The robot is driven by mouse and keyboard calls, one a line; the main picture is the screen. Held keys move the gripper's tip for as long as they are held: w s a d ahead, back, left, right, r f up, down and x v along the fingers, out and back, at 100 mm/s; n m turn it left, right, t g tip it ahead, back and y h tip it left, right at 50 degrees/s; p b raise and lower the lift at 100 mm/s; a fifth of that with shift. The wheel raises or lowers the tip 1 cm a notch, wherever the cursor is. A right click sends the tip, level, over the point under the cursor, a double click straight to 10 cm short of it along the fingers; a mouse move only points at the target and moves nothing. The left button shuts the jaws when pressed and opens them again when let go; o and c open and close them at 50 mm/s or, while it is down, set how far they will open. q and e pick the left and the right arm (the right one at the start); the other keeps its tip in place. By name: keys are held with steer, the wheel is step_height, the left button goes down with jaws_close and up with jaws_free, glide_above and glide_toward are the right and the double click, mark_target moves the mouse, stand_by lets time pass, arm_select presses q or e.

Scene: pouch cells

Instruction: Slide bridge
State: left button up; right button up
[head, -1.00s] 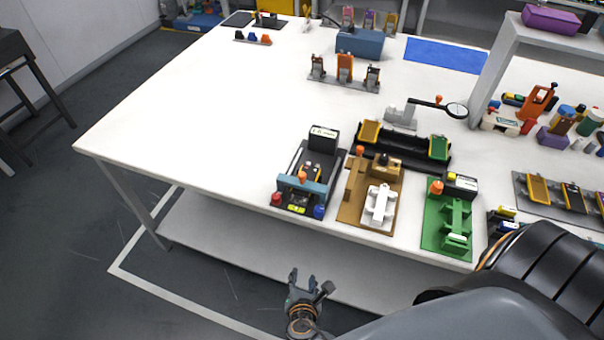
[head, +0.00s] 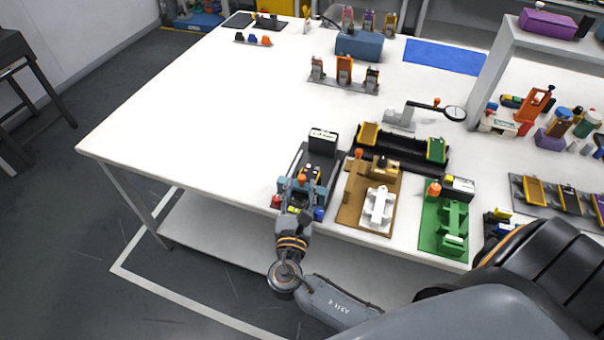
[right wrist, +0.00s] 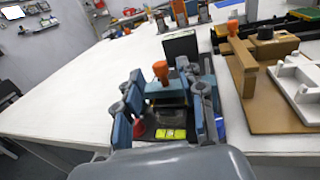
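The blue bridge (right wrist: 170,90) spans a black fixture (head: 323,165) at the table's front edge and has an orange knob (right wrist: 160,69) on top. In the head view, my right gripper (head: 297,186) covers most of the bridge. In the right wrist view, my right gripper (right wrist: 166,100) is open, with its fingers spread to the left and right of the bridge and knob. I cannot tell whether they touch the bridge. A yellow-green label (right wrist: 171,133) shows on the fixture's near end. My left gripper is not in view.
A brown fixture (head: 352,208) with a white part stands close on the right, then a green fixture (head: 443,226). Red (head: 276,201) and blue (head: 319,214) knobs flank the black fixture's front. The white table (head: 220,120) is clear to the left.

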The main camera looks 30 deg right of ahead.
mark_target(302, 181)
steer(key=shift+x, duration=2)
jaws_close()
